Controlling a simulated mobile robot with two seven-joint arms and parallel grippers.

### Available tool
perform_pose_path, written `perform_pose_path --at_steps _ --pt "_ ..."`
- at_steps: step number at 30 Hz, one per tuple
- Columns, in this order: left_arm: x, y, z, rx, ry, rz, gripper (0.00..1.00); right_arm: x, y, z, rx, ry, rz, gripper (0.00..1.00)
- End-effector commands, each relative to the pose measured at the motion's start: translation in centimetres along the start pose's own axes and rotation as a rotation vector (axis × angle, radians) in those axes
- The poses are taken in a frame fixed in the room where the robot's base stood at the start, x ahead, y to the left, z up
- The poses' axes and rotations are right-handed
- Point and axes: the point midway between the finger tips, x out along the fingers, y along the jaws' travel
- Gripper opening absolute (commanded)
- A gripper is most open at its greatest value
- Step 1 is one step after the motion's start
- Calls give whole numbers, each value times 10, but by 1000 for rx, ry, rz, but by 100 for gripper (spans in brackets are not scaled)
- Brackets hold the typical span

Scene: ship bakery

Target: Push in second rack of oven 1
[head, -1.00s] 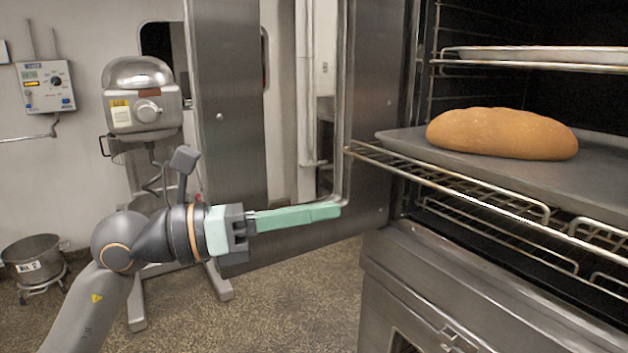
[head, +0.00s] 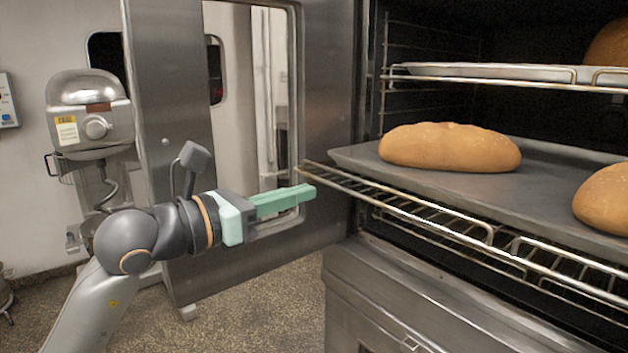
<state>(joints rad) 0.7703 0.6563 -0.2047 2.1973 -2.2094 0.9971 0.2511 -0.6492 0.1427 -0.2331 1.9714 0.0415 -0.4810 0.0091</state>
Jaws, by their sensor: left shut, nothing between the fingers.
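The oven's pulled-out wire rack (head: 399,212) sticks out past the oven front at the middle level. A grey tray (head: 350,155) lies on it, bearing a bread loaf (head: 450,148) and part of a second loaf (head: 603,199) at the right edge. My left gripper (head: 312,192) is shut and empty. Its green fingertips are beside the rack's front left corner, just below it in the picture; I cannot tell whether they touch. My right gripper is not in view.
An upper rack (head: 505,82) with a tray sits above, further inside the oven. The open oven door (head: 330,130) stands behind my left gripper. A mixer (head: 90,115) stands at the left. The floor below the gripper is clear.

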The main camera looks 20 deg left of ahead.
Motion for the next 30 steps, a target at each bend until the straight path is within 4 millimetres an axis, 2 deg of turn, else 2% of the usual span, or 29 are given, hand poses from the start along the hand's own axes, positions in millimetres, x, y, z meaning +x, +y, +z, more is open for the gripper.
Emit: perform_pose_path --at_steps 3,6,23,26,30 --pt "18 0 2 -2 0 -2 0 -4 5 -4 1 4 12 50" --pt "28 0 1 -2 0 -1 0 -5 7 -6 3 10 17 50" --pt "36 0 0 -1 0 0 0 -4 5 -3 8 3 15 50" --pt "42 0 0 -1 0 0 0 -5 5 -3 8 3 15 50" --pt "61 -1 1 -3 -2 -2 0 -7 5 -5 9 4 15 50"
